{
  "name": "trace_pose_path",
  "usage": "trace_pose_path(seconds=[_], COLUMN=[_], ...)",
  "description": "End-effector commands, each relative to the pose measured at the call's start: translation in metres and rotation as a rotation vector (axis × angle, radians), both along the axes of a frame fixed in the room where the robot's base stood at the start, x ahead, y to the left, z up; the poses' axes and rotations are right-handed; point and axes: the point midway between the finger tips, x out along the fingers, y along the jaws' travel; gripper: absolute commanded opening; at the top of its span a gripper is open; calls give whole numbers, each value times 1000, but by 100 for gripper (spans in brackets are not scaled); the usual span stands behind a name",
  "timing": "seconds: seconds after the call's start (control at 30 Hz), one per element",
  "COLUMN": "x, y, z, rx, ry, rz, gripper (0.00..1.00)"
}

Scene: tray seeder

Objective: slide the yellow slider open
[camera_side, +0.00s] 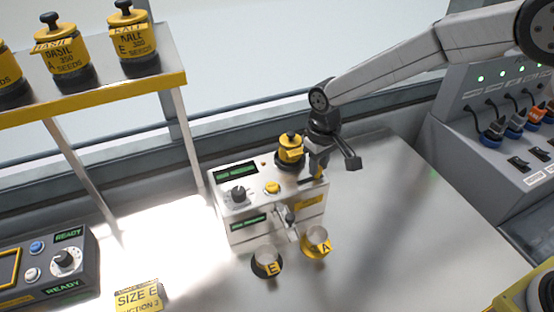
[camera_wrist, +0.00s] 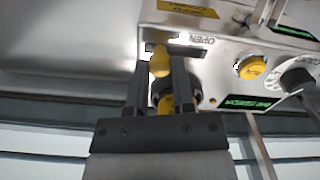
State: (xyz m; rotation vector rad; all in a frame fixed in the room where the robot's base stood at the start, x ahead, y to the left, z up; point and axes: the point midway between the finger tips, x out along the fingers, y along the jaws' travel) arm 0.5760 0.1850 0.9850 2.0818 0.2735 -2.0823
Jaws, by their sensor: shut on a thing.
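The seeder machine (camera_side: 262,196) is a silver box on the bench with a dial, a yellow button and green displays. In the wrist view the yellow slider (camera_wrist: 159,62) is a small rounded knob at a slot beside the word OPEN. My gripper (camera_wrist: 160,68) has its two dark fingers on either side of this knob and is shut on it. In the side view my gripper (camera_side: 316,175) reaches down at the machine's right top edge and hides the slider. A yellow seed canister (camera_side: 290,149) stands on the machine just left of my gripper.
Two cups, marked E (camera_side: 267,262) and A (camera_side: 316,243), stand before the machine. A shelf (camera_side: 95,102) with yellow seed jars is at the upper left. A control box (camera_side: 45,268) sits at lower left. A grey panel with cables (camera_side: 490,130) is at right. The bench right of the machine is clear.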

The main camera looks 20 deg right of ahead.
Motion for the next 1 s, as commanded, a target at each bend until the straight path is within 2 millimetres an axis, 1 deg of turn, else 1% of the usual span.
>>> trace_pose_path(seconds=[0.87,0.93,1.0], x=[0,0,0], y=[1,4,12], z=[1,1,1], rx=[0,0,0], ry=[-1,-1,-1], rz=[0,1,2], gripper=[0,0,0])
